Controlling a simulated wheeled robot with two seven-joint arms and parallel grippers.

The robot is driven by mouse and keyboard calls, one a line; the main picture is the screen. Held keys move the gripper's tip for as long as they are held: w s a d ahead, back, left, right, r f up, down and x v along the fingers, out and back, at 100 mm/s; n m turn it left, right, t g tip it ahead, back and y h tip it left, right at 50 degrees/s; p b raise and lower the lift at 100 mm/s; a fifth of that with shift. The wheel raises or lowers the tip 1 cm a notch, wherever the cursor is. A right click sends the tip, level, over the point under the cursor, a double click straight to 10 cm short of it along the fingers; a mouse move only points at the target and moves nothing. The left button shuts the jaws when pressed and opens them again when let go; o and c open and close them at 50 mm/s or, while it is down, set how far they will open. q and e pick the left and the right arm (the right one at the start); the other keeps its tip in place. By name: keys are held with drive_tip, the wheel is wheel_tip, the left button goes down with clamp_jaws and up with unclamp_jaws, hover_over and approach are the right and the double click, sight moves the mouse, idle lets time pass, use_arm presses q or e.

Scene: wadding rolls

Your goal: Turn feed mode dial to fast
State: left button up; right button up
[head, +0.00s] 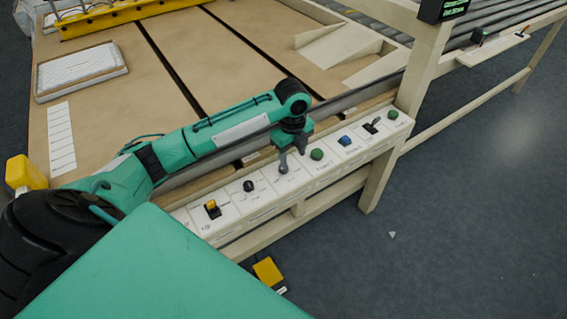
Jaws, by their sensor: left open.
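A control panel (265,205) runs along the front of the table. It carries a black round knob (249,186), a blue knob (345,140), green round buttons (317,154), a black lever (372,125) and a yellow switch (212,208). The labels are too small to read, so I cannot tell which control is the feed mode dial. My left gripper (292,162) is open and points down over the panel, between the black knob and the nearer green button. It hides part of the panel there; I cannot tell if it touches anything. My right gripper is out of view.
The brown tabletop (215,60) lies behind the panel, with a white padded slab (80,70) and a pale wedge-sided frame (340,45). A table leg (378,180) stands below the panel. Open grey floor (470,190) lies to the right. A yellow block (268,271) is below.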

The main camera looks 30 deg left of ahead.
use_arm(q)
drive_tip(key=w+a+r+m, duration=0.1)
drive_tip(key=w+a+r, duration=0.1)
drive_tip(key=a+r, duration=0.25)
wheel_tip(320, 180, down, 14)
drive_tip(key=shift+w+a+r+p, duration=0.1)
drive_tip(key=shift+p, duration=0.8)
drive_tip(key=c, duration=1)
